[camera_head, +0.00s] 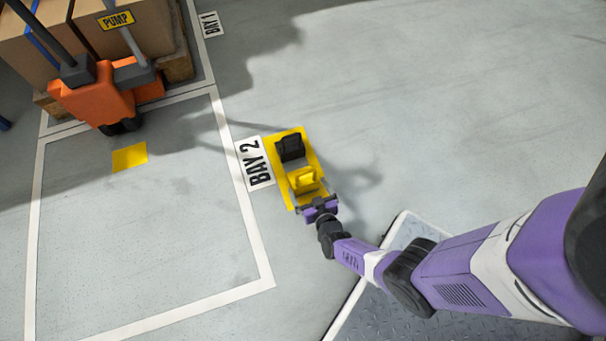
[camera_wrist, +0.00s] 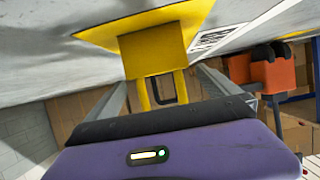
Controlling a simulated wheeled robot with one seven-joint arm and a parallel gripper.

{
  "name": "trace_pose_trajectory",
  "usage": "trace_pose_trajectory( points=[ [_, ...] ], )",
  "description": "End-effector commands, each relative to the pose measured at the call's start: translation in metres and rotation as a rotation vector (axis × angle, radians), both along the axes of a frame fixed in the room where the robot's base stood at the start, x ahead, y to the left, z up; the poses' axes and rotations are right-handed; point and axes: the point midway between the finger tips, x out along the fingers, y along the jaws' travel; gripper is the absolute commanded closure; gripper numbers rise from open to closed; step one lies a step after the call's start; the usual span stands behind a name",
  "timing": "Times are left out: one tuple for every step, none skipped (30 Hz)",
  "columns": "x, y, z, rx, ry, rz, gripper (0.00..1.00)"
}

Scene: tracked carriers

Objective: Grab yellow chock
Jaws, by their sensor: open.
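The yellow chock (camera_head: 305,182) stands on a yellow floor patch (camera_head: 312,150) beside the BAY 2 label. My gripper (camera_head: 317,199) is at its near side, with the jaws open. In the wrist view the yellow chock (camera_wrist: 152,52) is straight ahead, and its narrower upright parts reach down toward my palm. My gripper's fingers (camera_wrist: 162,88) stand apart on either side of these parts, with gaps showing. A black chock (camera_head: 290,148) stands on the same patch, just beyond the yellow one. The yellow chock's lower end is partly hidden by my gripper in the head view.
An orange pump truck (camera_head: 95,100) stands at a pallet with cardboard boxes (camera_head: 140,30) at upper left. A BAY 2 sign (camera_head: 254,163) lies left of the patch. A small yellow square (camera_head: 130,156) is inside the white-lined bay. The floor to the right is clear.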

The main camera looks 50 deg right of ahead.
Motion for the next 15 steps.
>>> trace_pose_trajectory(
  points=[
    [0.004, -0.003, -0.005, 0.000, -0.001, -0.001, 0.00],
    [0.007, -0.005, -0.006, 0.000, -0.001, -0.001, 0.00],
    [0.009, -0.007, -0.007, 0.000, 0.000, -0.001, 0.00],
    [0.011, -0.008, -0.008, 0.000, 0.000, -0.001, 0.00],
    [0.012, -0.009, -0.008, 0.001, 0.001, -0.001, 0.00],
    [0.013, -0.010, -0.009, 0.001, 0.001, -0.001, 0.00],
    [0.014, -0.011, -0.010, 0.002, 0.000, -0.002, 0.00],
    [0.016, -0.013, -0.011, 0.001, -0.001, -0.003, 0.00],
    [0.019, -0.016, -0.014, 0.002, -0.001, -0.003, 0.00],
    [0.022, -0.018, -0.016, 0.000, -0.001, -0.003, 0.00],
    [0.025, -0.020, -0.018, 0.001, -0.002, -0.002, 0.00],
    [0.029, -0.023, -0.020, 0.001, -0.002, -0.003, 0.00],
    [0.032, -0.026, -0.022, 0.001, -0.003, -0.003, 0.00],
    [0.035, -0.029, -0.024, 0.000, -0.002, -0.003, 0.00],
    [0.040, -0.031, -0.026, 0.001, -0.002, -0.002, 0.00]
  ],
)
